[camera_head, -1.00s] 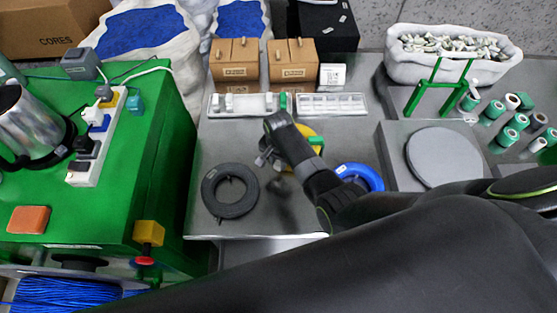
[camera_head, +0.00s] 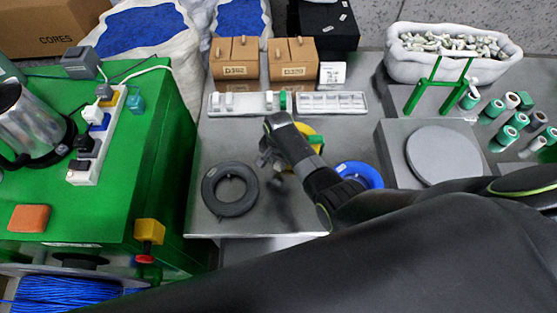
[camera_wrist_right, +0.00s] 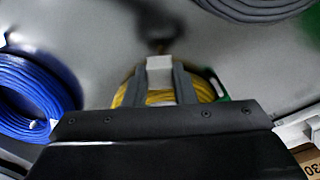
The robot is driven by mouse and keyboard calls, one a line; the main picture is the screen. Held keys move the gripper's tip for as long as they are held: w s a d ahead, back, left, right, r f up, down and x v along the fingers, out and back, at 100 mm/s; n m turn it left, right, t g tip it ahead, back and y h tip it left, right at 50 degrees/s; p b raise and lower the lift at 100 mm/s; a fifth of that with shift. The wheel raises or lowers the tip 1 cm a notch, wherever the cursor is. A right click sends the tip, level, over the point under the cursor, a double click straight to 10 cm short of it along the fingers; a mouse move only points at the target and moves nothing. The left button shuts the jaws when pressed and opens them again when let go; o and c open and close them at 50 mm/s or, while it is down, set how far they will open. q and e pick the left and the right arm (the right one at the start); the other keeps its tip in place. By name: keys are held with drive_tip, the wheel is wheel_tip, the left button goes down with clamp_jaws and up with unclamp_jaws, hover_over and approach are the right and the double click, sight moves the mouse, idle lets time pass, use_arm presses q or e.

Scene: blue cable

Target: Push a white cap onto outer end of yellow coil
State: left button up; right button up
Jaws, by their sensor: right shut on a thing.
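The yellow coil (camera_head: 312,134) lies on the grey table, partly hidden by my right arm in the head view. In the right wrist view it (camera_wrist_right: 205,90) shows behind and to both sides of the fingers. My right gripper (camera_head: 268,158) is at the coil's left side in the head view. In the right wrist view its fingers (camera_wrist_right: 160,82) are shut on a small white cap (camera_wrist_right: 159,68). The coil's outer end is not clear, so I cannot tell whether the cap touches it. My left gripper is not in view.
A black coil (camera_head: 230,204) lies left of the gripper and a blue coil (camera_head: 371,174) lies right. White trays (camera_head: 330,104) and cardboard boxes (camera_head: 236,70) stand behind. A grey round plate (camera_head: 441,157) is at the right. The table's front edge is close.

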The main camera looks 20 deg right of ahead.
drive_tip(key=shift+f, duration=0.45)
idle(1.2)
drive_tip(key=o, duration=1.2)
drive_tip(key=shift+c, duration=0.2)
drive_tip(key=shift+r, duration=0.1)
wheel_tip(320, 180, up, 7)
drive_tip(key=p, duration=0.7)
drive_tip(key=shift+p, duration=0.3)
drive_tip(key=shift+s+f, duration=0.1)
drive_tip(key=shift+f, duration=0.1)
